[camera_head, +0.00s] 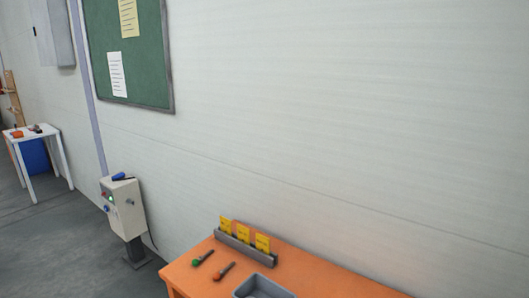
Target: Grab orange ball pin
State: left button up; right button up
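An orange-headed ball pin (219,277) lies on the orange table (187,278) at the bottom of the head view. Its round orange end points to the lower left and its dark shaft to the upper right. A similar pin with a green head (196,262) lies just to its left. Neither pin is touched by anything of mine. Neither of my grippers shows in this view.
A grey tray (243,290) sits right of the pins, cut off by the bottom edge. Behind them stands a rack with yellow cards (262,242). A control box (122,208) stands left of the table. A white table (52,144) is far left.

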aim_at(217, 276)
jog(key=i+j+z, duration=0.15)
jog(key=j, duration=0.35)
jog(key=i+j+z, duration=0.15)
jog(key=j, duration=0.35)
jog(key=i+j+z, duration=0.15)
jog(key=j, duration=0.35)
jog(key=i+j+z, duration=0.15)
jog(key=j, duration=0.4)
jog(key=i+j+z, duration=0.15)
jog(key=j, duration=0.45)
jog(key=j+z, duration=0.15)
jog(key=j, duration=0.4)
jog(key=i, duration=0.05)
